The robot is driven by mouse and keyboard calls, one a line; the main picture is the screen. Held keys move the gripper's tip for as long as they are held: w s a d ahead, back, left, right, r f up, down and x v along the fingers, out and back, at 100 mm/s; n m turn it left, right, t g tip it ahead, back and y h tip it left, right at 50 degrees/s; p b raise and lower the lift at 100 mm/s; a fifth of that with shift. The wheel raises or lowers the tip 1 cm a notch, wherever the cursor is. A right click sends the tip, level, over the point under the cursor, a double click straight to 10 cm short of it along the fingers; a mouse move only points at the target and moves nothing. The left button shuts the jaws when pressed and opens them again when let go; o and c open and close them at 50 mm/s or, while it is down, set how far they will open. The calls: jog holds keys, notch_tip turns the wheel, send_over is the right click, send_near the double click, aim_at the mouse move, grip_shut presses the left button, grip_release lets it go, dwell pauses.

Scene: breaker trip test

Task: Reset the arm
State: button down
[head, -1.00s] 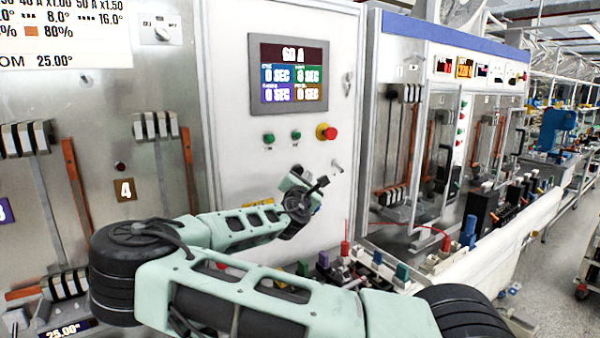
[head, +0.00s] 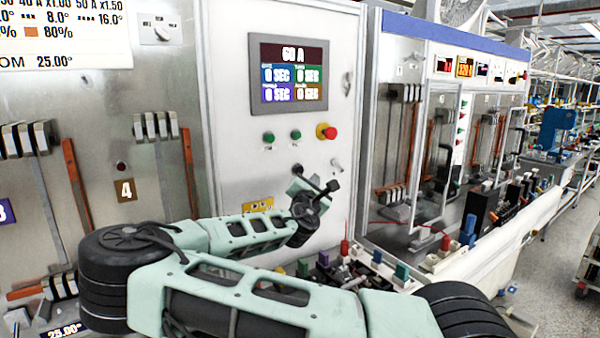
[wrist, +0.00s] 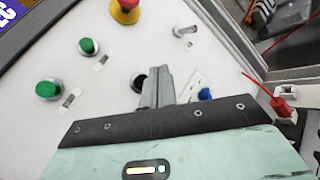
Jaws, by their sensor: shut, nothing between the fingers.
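My arm reaches across the lower part of the head view toward the white control panel (head: 230,120). My gripper shows in the wrist view (wrist: 155,88), shut and empty, with its fingers pointing at the panel face. Two green buttons (head: 282,136) and a red knob on a yellow base (head: 326,131) sit on the panel above the wrist. In the wrist view the green buttons are at left (wrist: 87,46) and the red knob is at the top (wrist: 126,8). I cannot tell whether the fingertips touch the panel.
A display (head: 290,75) reads 60 A above the buttons. A silver key-like lever (head: 337,165) juts from the panel. A white bench with terminals and a red plug (head: 345,248) lies at lower right. Breaker bays (head: 420,150) stand behind it.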

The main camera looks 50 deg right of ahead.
dwell(0.3)
